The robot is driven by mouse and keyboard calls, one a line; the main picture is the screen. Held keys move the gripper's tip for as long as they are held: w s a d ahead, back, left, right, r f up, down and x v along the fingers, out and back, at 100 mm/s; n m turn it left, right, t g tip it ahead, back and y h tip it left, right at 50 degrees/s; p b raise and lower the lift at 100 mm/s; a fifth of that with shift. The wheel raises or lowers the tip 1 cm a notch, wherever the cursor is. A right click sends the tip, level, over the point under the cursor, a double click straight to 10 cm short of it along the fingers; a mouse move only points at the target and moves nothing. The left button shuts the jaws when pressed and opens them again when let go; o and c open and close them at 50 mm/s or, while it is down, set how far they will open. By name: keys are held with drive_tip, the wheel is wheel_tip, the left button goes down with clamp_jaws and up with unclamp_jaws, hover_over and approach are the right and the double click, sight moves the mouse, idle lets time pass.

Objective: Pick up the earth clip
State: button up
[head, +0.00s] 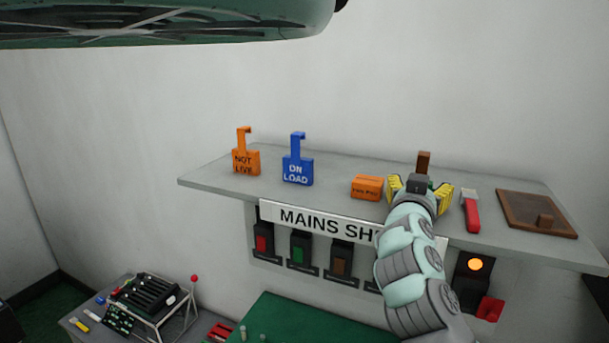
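My gripper (420,187) is over the grey shelf, with its two yellow fingers spread wide apart. An upright brown piece (424,161) shows just behind it; its lower part is hidden by the gripper. A red piece with a pale grey upper end (471,211) lies on the shelf just right of the gripper, apart from it. No label shows on either piece, so I cannot tell for sure which one is the earth clip. Whatever lies between the fingers is hidden.
The shelf (215,180) also holds an orange "NOT LIVE" tag (245,162), a blue "ON LOAD" tag (298,171), an orange block (367,187) and a brown board (537,213). Levers and a lit orange lamp (475,264) are below. A rack (150,305) stands lower left.

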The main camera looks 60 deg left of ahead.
drive_tip(key=shift+w+a, duration=0.2)
drive_tip(key=shift+a, duration=0.1)
drive_tip(key=shift+c, duration=0.3)
drive_tip(key=c, duration=0.9)
